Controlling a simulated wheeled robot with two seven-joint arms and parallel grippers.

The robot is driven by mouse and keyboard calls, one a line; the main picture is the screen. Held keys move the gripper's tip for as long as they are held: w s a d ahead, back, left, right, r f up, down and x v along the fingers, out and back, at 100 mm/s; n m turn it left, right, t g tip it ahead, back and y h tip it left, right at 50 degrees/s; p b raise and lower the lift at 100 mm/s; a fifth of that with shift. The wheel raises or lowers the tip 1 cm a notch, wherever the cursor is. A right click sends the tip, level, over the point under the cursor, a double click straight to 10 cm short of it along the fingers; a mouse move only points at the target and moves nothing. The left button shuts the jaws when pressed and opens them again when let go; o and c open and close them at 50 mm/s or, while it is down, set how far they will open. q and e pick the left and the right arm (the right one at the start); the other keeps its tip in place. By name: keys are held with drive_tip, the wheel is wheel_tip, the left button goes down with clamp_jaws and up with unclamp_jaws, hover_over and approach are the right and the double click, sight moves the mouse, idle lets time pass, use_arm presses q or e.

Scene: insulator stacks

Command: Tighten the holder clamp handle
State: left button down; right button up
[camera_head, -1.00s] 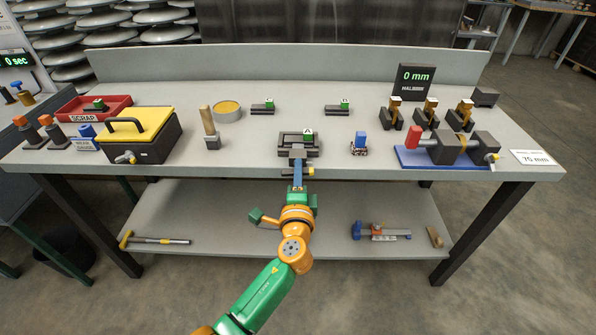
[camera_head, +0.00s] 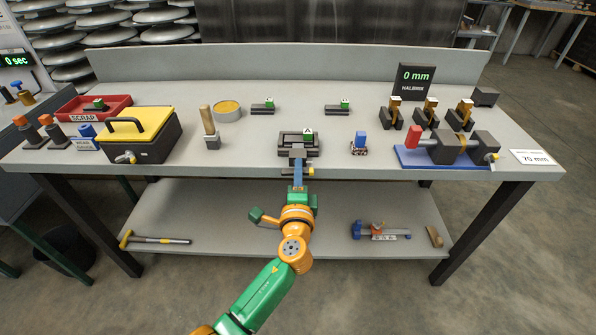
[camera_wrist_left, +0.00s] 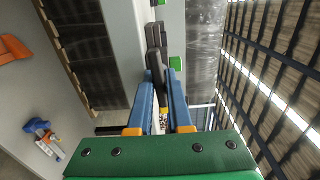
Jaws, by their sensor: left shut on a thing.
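The dark holder (camera_head: 284,143), with a green label A on top, sits at the front middle of the bench. A grey clamp block (camera_head: 298,152) is at its front edge, and a small yellow-tipped part (camera_head: 310,172) sticks out below it to the right. My left gripper (camera_head: 298,167) reaches up to this spot from below. In the left wrist view its blue fingers (camera_wrist_left: 165,88) are shut on a dark bar, the clamp handle (camera_wrist_left: 157,65). The fingers hide much of the handle in the head view. My right gripper is out of view.
A yellow-lidded toolbox (camera_head: 148,135) and a wooden-handled brush (camera_head: 208,125) stand to the left. A small blue-topped piece (camera_head: 359,143) and a blue plate (camera_head: 412,160) with a red-ended fixture are to the right. The lower shelf (camera_head: 290,240) lies under the arm.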

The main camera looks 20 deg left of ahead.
use_arm(q)
drive_tip(key=shift+f, duration=0.25)
drive_tip(key=c, duration=0.9)
unclamp_jaws()
drive_tip(key=shift+d, duration=0.1)
drive_tip(key=shift+r, duration=0.15)
drive_tip(key=v, duration=0.7)
drive_tip(key=shift+s, duration=0.1)
